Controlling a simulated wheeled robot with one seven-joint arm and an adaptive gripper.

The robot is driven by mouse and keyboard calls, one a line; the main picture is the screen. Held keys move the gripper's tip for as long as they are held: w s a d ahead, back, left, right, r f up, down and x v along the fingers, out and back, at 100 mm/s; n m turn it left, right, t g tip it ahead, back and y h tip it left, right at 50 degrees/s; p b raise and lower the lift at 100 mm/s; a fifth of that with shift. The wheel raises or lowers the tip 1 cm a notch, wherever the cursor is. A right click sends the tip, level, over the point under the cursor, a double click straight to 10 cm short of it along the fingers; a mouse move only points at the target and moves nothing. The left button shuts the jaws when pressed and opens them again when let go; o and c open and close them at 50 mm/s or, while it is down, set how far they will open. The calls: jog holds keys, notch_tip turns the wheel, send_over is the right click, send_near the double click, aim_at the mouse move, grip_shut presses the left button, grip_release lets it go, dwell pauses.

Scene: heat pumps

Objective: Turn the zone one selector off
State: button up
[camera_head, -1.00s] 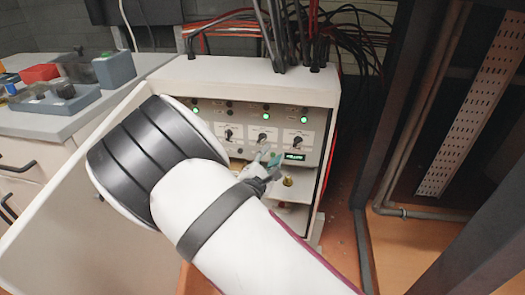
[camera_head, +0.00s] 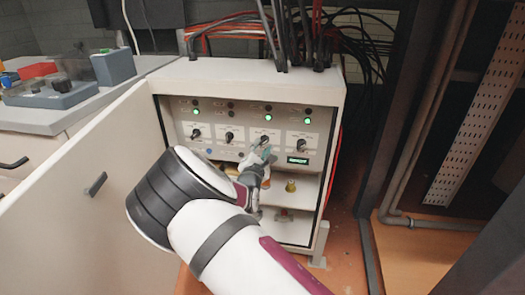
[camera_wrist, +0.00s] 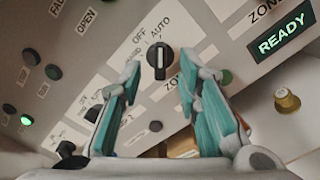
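The control panel (camera_head: 250,115) on the open white cabinet has a row of black selector knobs. My gripper (camera_head: 265,155) is just below and in front of the third selector from the left (camera_head: 265,139). In the wrist view this selector (camera_wrist: 159,60) lies just beyond the gap between the fingertips of my gripper (camera_wrist: 160,75). Its handle stands upright in the picture, toward the AUTO marking, with OFF to the left. The teal-padded fingers are apart with nothing between them. A "ZONE" label below the knob is partly hidden, so its number cannot be read.
A green READY display (camera_wrist: 281,33) and a brass knob (camera_wrist: 287,100) are to the right. The cabinet door (camera_head: 90,210) stands open at left. Cables (camera_head: 290,35) rise from the cabinet top. A dark frame (camera_head: 385,110) stands at right.

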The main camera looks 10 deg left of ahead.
jog(key=shift+w, duration=1)
grip_shut()
